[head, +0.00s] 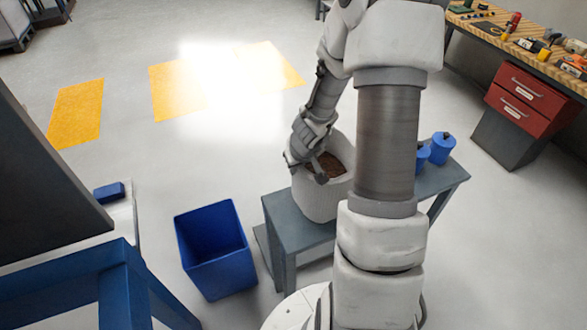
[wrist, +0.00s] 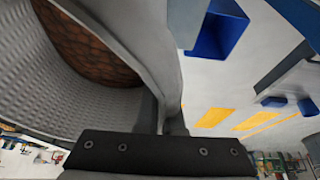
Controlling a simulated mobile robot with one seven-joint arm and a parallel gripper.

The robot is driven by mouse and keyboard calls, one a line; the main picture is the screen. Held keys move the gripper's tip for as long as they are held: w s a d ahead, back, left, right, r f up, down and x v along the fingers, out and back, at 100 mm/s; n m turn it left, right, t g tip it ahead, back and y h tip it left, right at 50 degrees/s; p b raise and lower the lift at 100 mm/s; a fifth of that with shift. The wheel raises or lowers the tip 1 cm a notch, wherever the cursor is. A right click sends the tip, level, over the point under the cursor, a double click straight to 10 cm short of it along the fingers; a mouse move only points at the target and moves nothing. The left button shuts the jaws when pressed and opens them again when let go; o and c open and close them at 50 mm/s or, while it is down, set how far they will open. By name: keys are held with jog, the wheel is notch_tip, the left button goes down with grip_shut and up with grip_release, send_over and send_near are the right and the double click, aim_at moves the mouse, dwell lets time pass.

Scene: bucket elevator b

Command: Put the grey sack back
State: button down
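The grey sack (head: 318,198) stands upright on a low grey bench (head: 300,235), open at the top with brown contents inside. My gripper (head: 312,172) is at the sack's upper left rim in the head view. In the wrist view the sack (wrist: 40,80) fills the left side, with its brown contents showing. Its rim and wall run down between my gripper's fingers (wrist: 163,115), which are close together on it. The sack's right side is partly hidden behind my arm in the head view.
A blue bin (head: 213,250) stands empty on the floor left of the bench. Blue containers (head: 441,148) stand at the bench's far end. A blue-framed stand (head: 75,270) is at lower left, a workbench with red drawers (head: 530,95) at upper right. Floor with yellow markings (head: 77,112) lies clear.

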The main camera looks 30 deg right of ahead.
aim_at(296, 185)
jog(key=shift+f+b, duration=0.75)
jog(key=shift+f, duration=1.05)
jog(key=c, duration=1)
grip_release()
jog(key=shift+c, duration=0.2)
